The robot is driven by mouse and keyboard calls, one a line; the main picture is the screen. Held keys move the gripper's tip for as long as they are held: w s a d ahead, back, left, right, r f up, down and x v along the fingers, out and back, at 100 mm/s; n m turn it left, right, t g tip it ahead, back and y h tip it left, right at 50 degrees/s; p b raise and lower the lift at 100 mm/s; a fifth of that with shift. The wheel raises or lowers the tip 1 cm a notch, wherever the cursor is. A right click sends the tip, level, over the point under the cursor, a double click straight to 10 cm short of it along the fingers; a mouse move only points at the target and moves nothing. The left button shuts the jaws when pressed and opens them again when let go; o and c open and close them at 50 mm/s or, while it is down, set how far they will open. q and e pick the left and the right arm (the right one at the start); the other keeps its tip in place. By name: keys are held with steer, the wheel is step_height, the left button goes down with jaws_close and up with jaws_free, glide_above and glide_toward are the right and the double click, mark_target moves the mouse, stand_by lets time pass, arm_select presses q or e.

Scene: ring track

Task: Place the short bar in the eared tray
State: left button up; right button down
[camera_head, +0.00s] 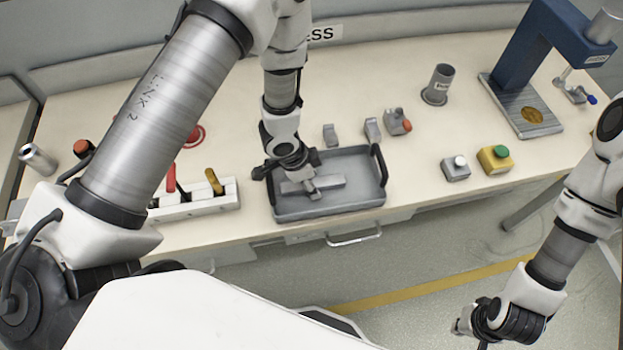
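The eared tray (335,209) is grey with dark upright handles at its ends and stands near the front edge of the bench. A short grey bar (331,182) lies across the tray floor, partly hidden by my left gripper. My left gripper (309,190) reaches down into the tray from above, with its tips at the bar. Whether its fingers are shut on the bar is not clear from this view. My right gripper (462,324) hangs low at the bottom right, away from the bench and tray. Its finger opening is not clear.
Small grey blocks (372,128) stand behind the tray. A white rack with coloured handles (195,200) is to its left. A grey cup (438,84), button boxes (494,158) and a blue press (535,55) are to the right.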

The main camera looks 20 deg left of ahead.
arm_select(q)
steer(key=v, duration=1.2)
steer(key=shift+a+p, duration=0.15)
steer(key=shift+p, duration=0.3)
